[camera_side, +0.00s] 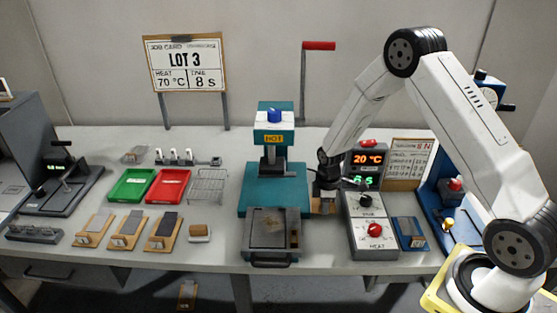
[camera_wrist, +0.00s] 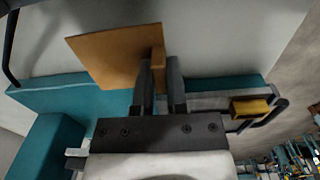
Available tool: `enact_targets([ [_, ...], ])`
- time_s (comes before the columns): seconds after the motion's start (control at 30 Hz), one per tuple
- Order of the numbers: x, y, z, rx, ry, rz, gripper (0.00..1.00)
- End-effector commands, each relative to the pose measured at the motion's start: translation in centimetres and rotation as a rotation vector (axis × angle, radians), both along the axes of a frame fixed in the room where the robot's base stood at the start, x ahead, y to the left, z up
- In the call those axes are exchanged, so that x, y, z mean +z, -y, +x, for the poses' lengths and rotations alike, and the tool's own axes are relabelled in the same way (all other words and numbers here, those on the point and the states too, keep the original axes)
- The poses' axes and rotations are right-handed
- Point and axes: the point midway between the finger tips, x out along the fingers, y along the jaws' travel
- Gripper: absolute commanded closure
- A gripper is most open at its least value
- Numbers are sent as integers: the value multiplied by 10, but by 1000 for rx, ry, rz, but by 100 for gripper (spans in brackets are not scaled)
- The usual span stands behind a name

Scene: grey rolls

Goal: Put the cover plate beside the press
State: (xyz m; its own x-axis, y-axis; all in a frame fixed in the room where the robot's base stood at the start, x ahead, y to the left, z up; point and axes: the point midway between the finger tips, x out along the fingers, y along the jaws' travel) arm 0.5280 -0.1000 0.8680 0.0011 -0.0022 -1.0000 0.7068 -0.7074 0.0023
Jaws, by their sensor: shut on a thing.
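The cover plate is a flat orange-brown board, seen in the wrist view (camera_wrist: 108,55) with a small upright block on it. My gripper (camera_wrist: 159,72) is shut on that block, one dark finger on each side. In the side view, my gripper (camera_side: 327,186) points down just right of the teal press (camera_side: 273,195), and a small part of the plate (camera_side: 323,207) shows below it. The press base also shows in the wrist view (camera_wrist: 65,95). Whether the plate touches the table cannot be told.
The control box (camera_side: 370,228) stands close on the right, leaving a narrow gap beside the press. A dark tray (camera_side: 271,248) with a handle lies at the press's front. Green (camera_side: 132,186) and red (camera_side: 168,186) trays and a wire rack (camera_side: 207,186) stand left.

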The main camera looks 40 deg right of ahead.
Motion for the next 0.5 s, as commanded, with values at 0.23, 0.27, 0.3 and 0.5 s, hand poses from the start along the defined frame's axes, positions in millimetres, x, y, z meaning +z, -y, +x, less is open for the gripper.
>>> enact_targets([
  [0.23,-3,0,0,0,-1,1,100],
  [0.27,-3,0,0,0,-1,1,100],
  [0.3,-4,0,0,0,-1,0,100],
  [0.5,-8,0,0,0,-1,0,100],
])
